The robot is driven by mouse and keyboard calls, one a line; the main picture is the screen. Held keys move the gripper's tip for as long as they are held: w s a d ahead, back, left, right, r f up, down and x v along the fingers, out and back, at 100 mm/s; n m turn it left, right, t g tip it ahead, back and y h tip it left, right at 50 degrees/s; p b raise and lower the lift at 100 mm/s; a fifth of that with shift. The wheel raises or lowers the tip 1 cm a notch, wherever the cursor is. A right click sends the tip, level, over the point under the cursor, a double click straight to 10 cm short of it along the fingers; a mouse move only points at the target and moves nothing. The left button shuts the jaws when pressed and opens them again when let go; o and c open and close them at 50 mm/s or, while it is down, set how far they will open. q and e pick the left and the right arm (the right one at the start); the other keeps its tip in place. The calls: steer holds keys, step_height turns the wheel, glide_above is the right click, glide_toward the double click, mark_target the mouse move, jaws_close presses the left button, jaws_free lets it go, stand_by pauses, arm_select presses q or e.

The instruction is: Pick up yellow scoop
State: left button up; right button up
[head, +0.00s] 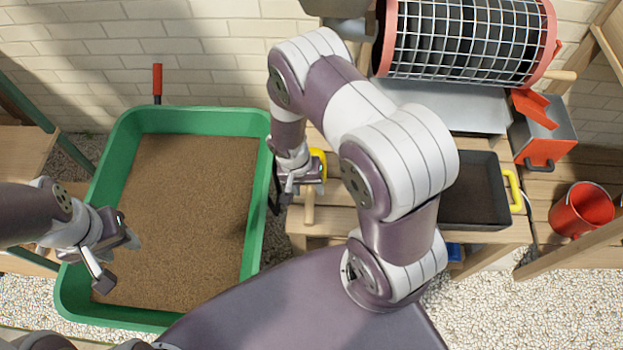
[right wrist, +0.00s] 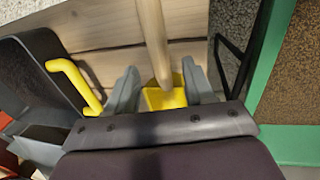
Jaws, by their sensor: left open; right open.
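The yellow scoop (head: 318,158) lies near the left edge of the wooden bench, its light wooden handle (head: 309,208) pointing toward me. My right gripper (head: 300,185) is over it and hides part of it. In the right wrist view the scoop's yellow part (right wrist: 165,97) and its handle (right wrist: 152,35) show between the two grey fingers of my right gripper (right wrist: 158,78). These fingers are open, with a gap on both sides; I cannot tell how far above the scoop they are. My left gripper (head: 116,262) is open and empty above the brown soil.
A green tub (head: 258,215) of soil stands left of the bench. A black tray (head: 470,222) with a yellow handle (head: 514,190) lies to the right. A mesh drum (head: 465,40), a metal box (head: 560,140) and a red bucket (head: 565,218) are further right.

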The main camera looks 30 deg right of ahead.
mark_target(309, 192)
steer(key=f, duration=0.3)
steer(key=shift+s+d+f+b, duration=0.1)
steer(key=shift+d+f+b, duration=0.1)
steer(key=shift+b, duration=0.2)
steer(key=shift+d+f, duration=0.1)
steer(key=shift+f, duration=0.2)
jaws_close()
steer(key=shift+r, duration=0.1)
step_height(309, 192, up, 5)
steer(key=shift+f+p, duration=0.15)
steer(key=shift+p, duration=0.7)
steer(key=s+d+r+p, duration=0.1)
steer(key=s+d+r, duration=0.5)
steer(key=d, duration=0.3)
steer(key=shift+s+d, duration=0.3)
steer(key=shift+s, duration=0.05)
